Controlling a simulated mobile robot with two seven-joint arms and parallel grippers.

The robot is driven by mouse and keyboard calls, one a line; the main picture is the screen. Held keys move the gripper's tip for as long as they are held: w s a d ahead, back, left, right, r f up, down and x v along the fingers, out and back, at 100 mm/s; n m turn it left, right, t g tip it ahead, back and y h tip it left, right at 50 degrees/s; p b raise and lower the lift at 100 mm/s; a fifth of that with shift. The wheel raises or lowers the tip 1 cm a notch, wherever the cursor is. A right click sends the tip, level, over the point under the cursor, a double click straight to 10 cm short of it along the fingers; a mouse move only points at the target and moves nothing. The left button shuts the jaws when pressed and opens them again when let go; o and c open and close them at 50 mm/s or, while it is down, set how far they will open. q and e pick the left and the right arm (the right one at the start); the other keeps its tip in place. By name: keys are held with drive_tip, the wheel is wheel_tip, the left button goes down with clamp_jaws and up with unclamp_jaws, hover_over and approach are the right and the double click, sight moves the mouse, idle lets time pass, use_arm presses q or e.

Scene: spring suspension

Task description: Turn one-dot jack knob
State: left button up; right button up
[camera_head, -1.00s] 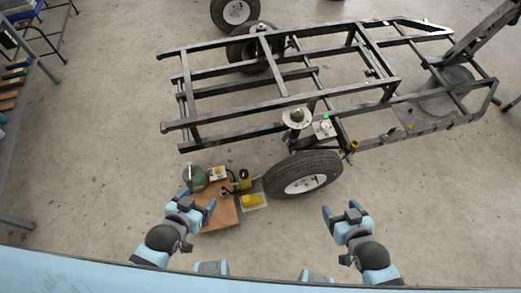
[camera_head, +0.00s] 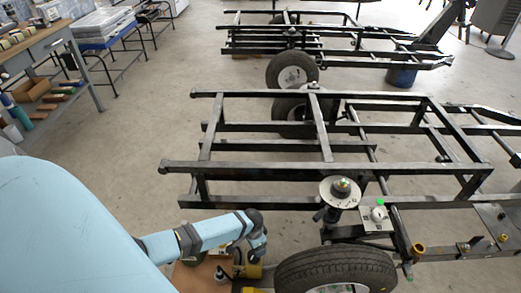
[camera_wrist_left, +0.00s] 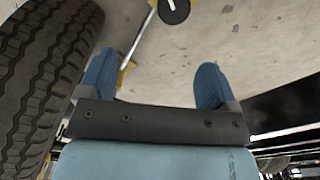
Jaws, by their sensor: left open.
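My left gripper (camera_head: 258,246) hangs beside the near trailer frame, to the left of the wheel and above the jack parts on the floor. In the left wrist view its two blue fingers (camera_wrist_left: 154,87) are spread apart with nothing between them. Yellow jack parts (camera_head: 250,271) show just below it in the head view, partly hidden by my arm. A black disc with a white mark (camera_wrist_left: 173,10) is at the top of the left wrist view, beyond the fingers; I cannot tell if it is the knob. No single dot is readable. My right gripper is out of view.
The near tyre (camera_head: 335,268) is close on the gripper's right in the head view; it also fills the left of the wrist view (camera_wrist_left: 45,75). The black trailer frame (camera_head: 320,168) spans above. A workbench (camera_head: 45,45) stands at left. Open floor (camera_head: 130,130) lies between.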

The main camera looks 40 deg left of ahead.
sight(254, 257)
use_arm(q)
drive_tip(key=shift+g, duration=0.3)
drive_tip(key=f+b, duration=0.2)
drive_tip(key=f, duration=0.3)
drive_tip(key=w+a+f+b, duration=0.1)
drive_tip(key=f+b, duration=0.2)
drive_tip(key=f, duration=0.1)
drive_tip(key=f+b, duration=0.3)
drive_tip(key=f, duration=0.2)
drive_tip(key=shift+w+a+f, duration=0.3)
drive_tip(key=shift+a, duration=0.1)
drive_tip(key=shift+f+b, duration=0.3)
drive_tip(key=shift+f, duration=0.15)
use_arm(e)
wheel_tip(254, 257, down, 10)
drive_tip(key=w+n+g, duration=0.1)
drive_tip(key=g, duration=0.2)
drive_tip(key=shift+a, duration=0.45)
use_arm(q)
drive_tip(key=c, duration=0.9)
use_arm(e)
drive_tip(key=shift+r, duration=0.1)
